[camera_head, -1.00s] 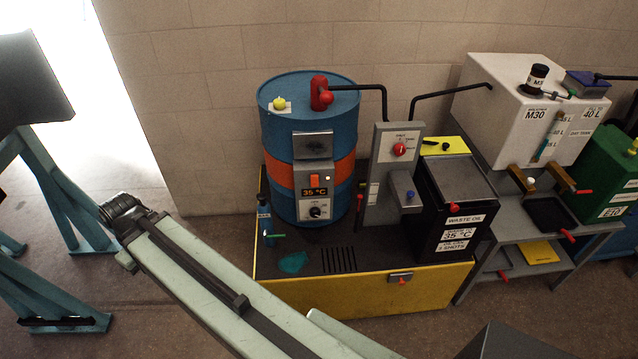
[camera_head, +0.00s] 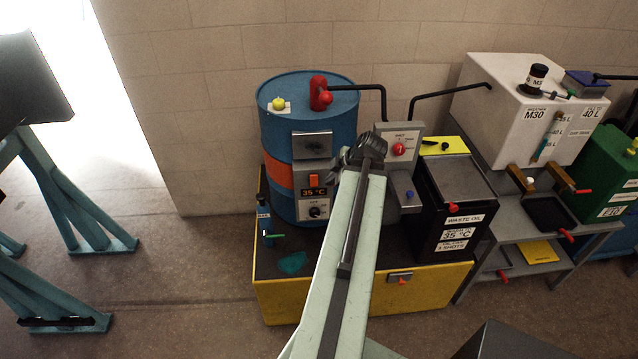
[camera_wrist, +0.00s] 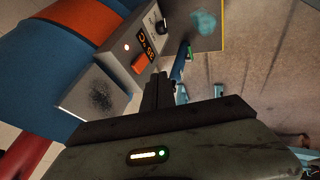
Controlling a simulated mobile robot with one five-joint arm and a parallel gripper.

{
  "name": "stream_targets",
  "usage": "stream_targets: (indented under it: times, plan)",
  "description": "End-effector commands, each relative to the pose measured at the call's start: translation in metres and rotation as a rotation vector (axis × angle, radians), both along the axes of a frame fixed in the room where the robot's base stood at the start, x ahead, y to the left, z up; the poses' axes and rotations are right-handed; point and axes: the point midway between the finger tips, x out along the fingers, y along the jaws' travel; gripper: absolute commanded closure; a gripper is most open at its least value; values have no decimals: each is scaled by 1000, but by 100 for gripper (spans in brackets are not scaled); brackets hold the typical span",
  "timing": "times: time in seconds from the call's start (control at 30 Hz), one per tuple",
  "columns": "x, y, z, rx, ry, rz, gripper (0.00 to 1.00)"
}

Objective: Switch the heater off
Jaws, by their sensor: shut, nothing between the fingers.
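The heater is a grey control box (camera_head: 301,206) on the front of a blue drum (camera_head: 280,135) with an orange band. It has an orange switch (camera_head: 313,181), a display reading 35 °C (camera_head: 314,193) and a dark knob (camera_head: 317,211). In the wrist view the orange switch (camera_wrist: 140,62) sits beside the display (camera_wrist: 147,44) and a small lit light (camera_wrist: 127,46). My gripper (camera_wrist: 158,80) is shut and empty, close to the box and a little right of and below the switch there. I cannot tell whether it touches the box. In the head view my arm's end hides the fingertips.
A grey post with a red knob (camera_head: 399,149) stands right of the drum, partly behind my arm. A black waste oil box (camera_head: 452,200) is further right. All stand on a yellow-fronted base (camera_head: 432,286).

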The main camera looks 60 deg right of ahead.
Motion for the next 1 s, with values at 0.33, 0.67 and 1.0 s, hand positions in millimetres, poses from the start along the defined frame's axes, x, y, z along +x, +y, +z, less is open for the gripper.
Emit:
stream_targets:
  times: [0.33,0.67,1.0]
  plan:
    - [4,-1,-9,2,2,0,100]
    - [34,-10,-62,2,2,0,100]
    - [72,-41,-92,3,2,-1,100]
